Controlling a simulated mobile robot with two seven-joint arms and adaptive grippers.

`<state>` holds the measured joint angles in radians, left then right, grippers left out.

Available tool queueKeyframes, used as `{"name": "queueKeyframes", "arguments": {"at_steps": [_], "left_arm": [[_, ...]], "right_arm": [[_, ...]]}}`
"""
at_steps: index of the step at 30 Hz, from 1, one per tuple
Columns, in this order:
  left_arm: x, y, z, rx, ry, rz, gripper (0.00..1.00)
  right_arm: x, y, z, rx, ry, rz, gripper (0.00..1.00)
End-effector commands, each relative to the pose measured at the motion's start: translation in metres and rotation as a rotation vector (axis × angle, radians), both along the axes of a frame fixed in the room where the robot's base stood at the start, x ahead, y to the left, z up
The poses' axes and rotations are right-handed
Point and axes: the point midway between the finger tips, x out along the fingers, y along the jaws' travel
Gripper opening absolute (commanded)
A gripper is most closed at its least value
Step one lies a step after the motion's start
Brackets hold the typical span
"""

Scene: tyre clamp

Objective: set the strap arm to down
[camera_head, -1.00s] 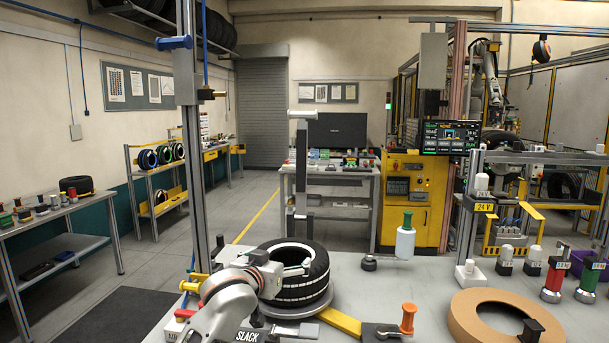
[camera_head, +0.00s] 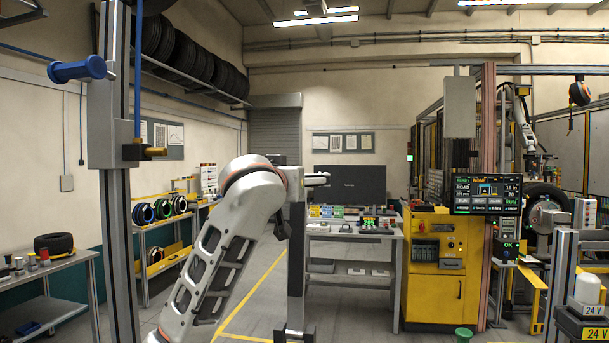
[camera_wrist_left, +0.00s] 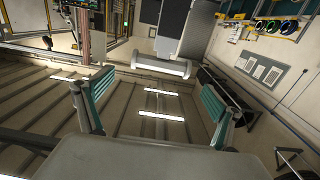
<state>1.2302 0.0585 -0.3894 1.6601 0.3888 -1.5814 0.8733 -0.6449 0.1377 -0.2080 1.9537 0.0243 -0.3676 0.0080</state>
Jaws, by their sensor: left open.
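The strap arm (camera_head: 297,245) is a grey upright bar, standing vertical in the middle of the head view. The right end of its pale crosswise handle (camera_head: 318,180) shows beside my left wrist; the rest is hidden by the wrist. In the left wrist view the handle (camera_wrist_left: 160,67) is a light grey cylinder on the end of the bar (camera_wrist_left: 199,36). My left gripper (camera_wrist_left: 157,103) is open, with a teal-padded finger on either side. The handle lies ahead of the gap, apparently not gripped. My right gripper is not in view.
A grey post (camera_head: 119,200) with a blue handle (camera_head: 77,71) stands at the left. A yellow cabinet (camera_head: 433,275) and a screen (camera_head: 488,195) are at the right. A back bench (camera_head: 345,232) stands beyond the strap arm.

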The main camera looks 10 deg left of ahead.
Motion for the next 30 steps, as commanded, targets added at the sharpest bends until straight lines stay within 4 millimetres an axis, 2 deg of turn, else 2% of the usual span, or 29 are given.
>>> {"name": "queueKeyframes", "arguments": {"at_steps": [7,12,18,30], "left_arm": [[0.025,0.002,0.003,0.001,0.001,0.005,0.93],[0.051,0.002,0.004,0.001,0.001,0.005,0.93],[0.071,0.001,0.003,0.0,0.0,0.003,0.93],[0.077,0.001,0.002,-0.001,-0.002,0.002,0.93]], "right_arm": [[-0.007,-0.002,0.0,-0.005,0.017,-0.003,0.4],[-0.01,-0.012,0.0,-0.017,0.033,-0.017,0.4],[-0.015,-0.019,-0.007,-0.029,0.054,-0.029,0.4],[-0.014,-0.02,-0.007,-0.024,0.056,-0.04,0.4]]}}
